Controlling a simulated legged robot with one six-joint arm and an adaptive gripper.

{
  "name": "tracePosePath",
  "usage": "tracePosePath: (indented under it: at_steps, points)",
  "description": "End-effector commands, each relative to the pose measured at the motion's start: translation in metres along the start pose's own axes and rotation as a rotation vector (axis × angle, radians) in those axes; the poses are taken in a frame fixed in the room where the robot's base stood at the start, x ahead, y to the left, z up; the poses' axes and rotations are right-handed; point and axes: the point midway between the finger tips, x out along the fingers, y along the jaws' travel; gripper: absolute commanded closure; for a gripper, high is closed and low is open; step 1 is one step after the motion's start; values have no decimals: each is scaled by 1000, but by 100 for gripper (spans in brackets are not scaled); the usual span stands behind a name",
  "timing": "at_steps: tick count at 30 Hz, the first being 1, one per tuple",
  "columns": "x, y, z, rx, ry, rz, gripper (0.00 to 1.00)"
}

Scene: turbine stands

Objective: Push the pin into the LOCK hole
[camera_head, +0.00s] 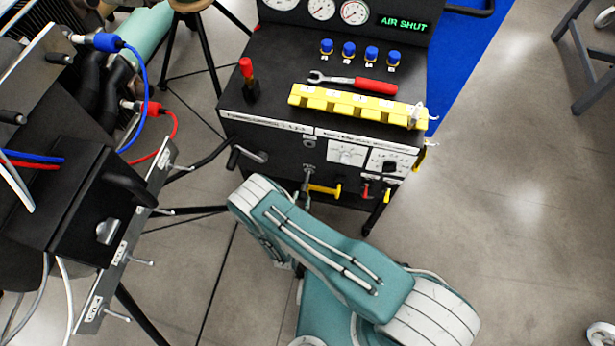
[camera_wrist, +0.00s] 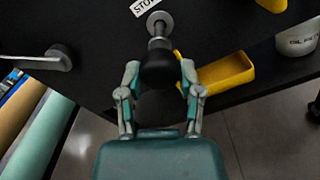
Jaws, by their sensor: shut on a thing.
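In the wrist view my gripper (camera_wrist: 160,78) has its two fingers on either side of a black knob (camera_wrist: 159,66), shut on it. The knob sits on a short metal shaft that runs to a round metal collar (camera_wrist: 159,22) in a dark panel (camera_wrist: 95,30). This looks like the pin, seated in the collar. A white label (camera_wrist: 146,5) beside the collar begins "STO"; its end is cut off. The fingers hide the knob's sides. No LOCK label can be read in either view. In the head view my arm largely hides the gripper.
A black cart (camera_head: 270,105) carries gauges, blue caps, a red-handled wrench (camera_head: 355,84) and a yellow block (camera_head: 355,106). A crank handle (camera_wrist: 45,58) is left of my gripper; a yellow tray (camera_wrist: 218,84) is close on the right.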

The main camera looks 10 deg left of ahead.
Motion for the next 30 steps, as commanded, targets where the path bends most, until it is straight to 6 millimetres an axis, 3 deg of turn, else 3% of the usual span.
tracePosePath:
  at_steps: [18, 30]
  points:
    - [-31, 0, 0, -1, 1, 1, 100]
    - [-32, 2, 2, 0, -3, -3, 100]
